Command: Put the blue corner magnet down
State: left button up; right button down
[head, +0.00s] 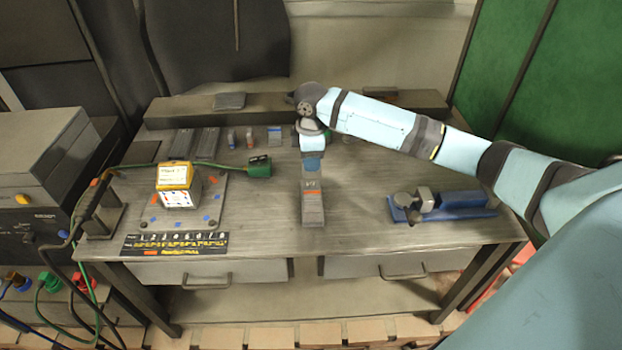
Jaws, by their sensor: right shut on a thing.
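My right arm comes in from the right, and its gripper (312,160) points down over the middle of the workbench. A small blue piece, which looks like the blue corner magnet (313,164), shows at the gripper's lower end, and the gripper is shut on it. Its shape and the fingers are too small to make out clearly. Just below it in the picture is a grey block with a pale label (312,205) on the bench; I cannot tell whether the magnet touches it. My left gripper is out of view.
On the workbench (350,225), a yellow-topped box (175,184) stands on a plate at left, near a green clamp (258,167) with a cable. A blue vice-like fixture (455,203) sits at right. Small blocks and dark strips (195,144) lie behind. Bench is bare between middle and fixture.

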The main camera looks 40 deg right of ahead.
notch_tip(320, 180, down, 3)
jog(key=shift+f, duration=0.1)
notch_tip(320, 180, down, 4)
jog(key=shift+r, duration=0.1)
jog(key=shift+f, duration=0.25)
jog(key=c, duration=0.8)
grip_release()
jog(key=shift+f, duration=0.15)
